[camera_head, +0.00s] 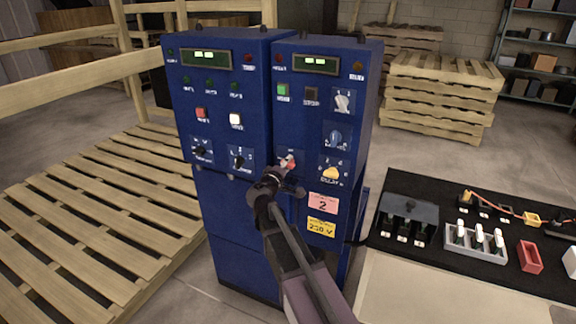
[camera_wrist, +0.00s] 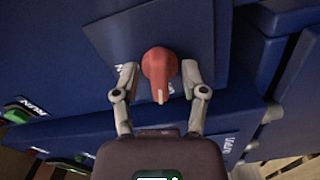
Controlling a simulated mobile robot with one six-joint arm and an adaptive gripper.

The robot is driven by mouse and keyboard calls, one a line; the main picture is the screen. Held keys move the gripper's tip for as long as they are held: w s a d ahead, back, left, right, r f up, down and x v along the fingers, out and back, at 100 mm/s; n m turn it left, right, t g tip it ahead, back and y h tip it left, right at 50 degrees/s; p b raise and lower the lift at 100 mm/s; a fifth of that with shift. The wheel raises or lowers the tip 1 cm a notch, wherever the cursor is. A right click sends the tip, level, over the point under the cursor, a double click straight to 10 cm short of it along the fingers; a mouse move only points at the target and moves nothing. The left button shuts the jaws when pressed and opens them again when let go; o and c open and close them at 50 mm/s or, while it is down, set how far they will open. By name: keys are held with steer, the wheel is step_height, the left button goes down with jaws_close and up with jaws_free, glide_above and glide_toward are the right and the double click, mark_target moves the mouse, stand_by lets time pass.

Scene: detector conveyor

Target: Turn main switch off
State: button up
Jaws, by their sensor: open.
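The main switch is a red rotary knob (camera_head: 288,162) on the front of the right blue cabinet (camera_head: 318,115), at mid-height near its left edge. In the wrist view the red knob (camera_wrist: 159,68) shows a pale pointer aimed down the picture, on a blue square plate. My gripper (camera_head: 284,178) is at the cabinet front, just below the knob. In the wrist view its open fingers (camera_wrist: 160,80) stand one on each side of the knob, with small gaps showing. I cannot tell whether they touch it. The plate's lettering is partly hidden by the fingers.
Other knobs surround it: a yellow one (camera_head: 331,173), a blue one (camera_head: 336,137) and black ones (camera_head: 239,161) on the left cabinet (camera_head: 222,100). A black-topped table (camera_head: 400,262) with switches stands at right. Pallets (camera_head: 95,215) lie at left.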

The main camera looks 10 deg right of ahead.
steer(key=shift+w+d, duration=0.1)
steer(key=c, duration=0.8)
steer(key=shift+o, duration=0.2)
steer(key=shift+n, duration=1.5)
steer(key=o, duration=0.8)
steer(key=shift+c, duration=0.2)
